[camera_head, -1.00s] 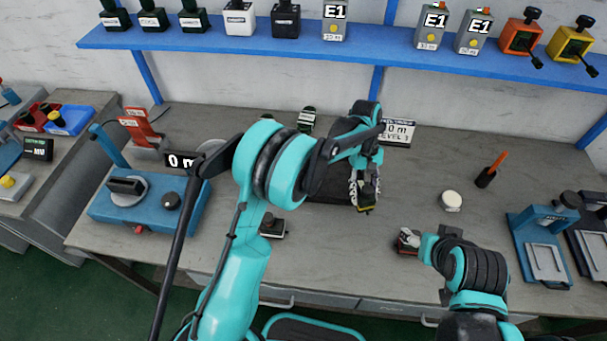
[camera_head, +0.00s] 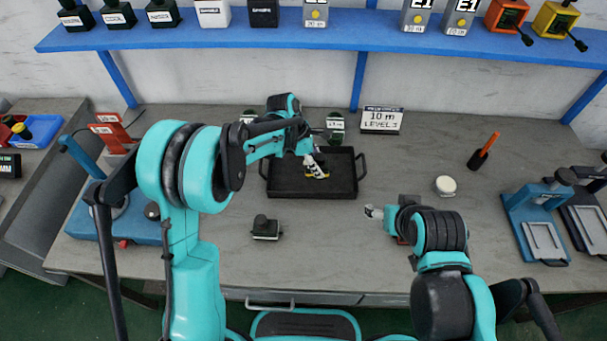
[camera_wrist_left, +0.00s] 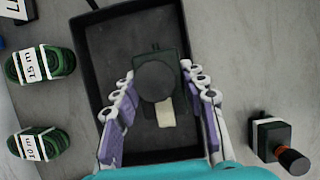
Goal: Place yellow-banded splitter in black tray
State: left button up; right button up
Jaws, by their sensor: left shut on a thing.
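The black tray (camera_head: 285,190) lies near the middle of the bench and fills much of the left wrist view (camera_wrist_left: 90,70). My left gripper (camera_head: 316,166) is over the tray, shut on the yellow-banded splitter (camera_head: 320,175). In the left wrist view the splitter (camera_wrist_left: 177,66) shows as a dark block with a round knob and a pale strip between the purple finger pads. I cannot tell whether it touches the tray floor. My right gripper (camera_head: 373,212) is in front of the tray's right side, its fingers too small to read.
A second black splitter (camera_head: 266,230) stands in front of the tray, apart from it. Green cable coils (camera_wrist_left: 40,64) lie behind the tray, near a sign (camera_head: 382,120). A white round piece (camera_head: 445,185) and an orange-handled tool (camera_head: 484,150) stand to the right.

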pick_arm(q)
jog(key=a+f, duration=0.1)
jog(key=w+a+f, duration=0.1)
jog(key=a, duration=0.1)
jog(key=a+f+b, duration=0.1)
jog(key=shift+w+a, duration=0.15)
jog(key=shift+w, duration=0.2)
jog(key=shift+f+b, duration=0.9)
jog(key=shift+f, duration=1.05)
jog(key=shift+f, duration=0.15)
jog(key=o, duration=1.2)
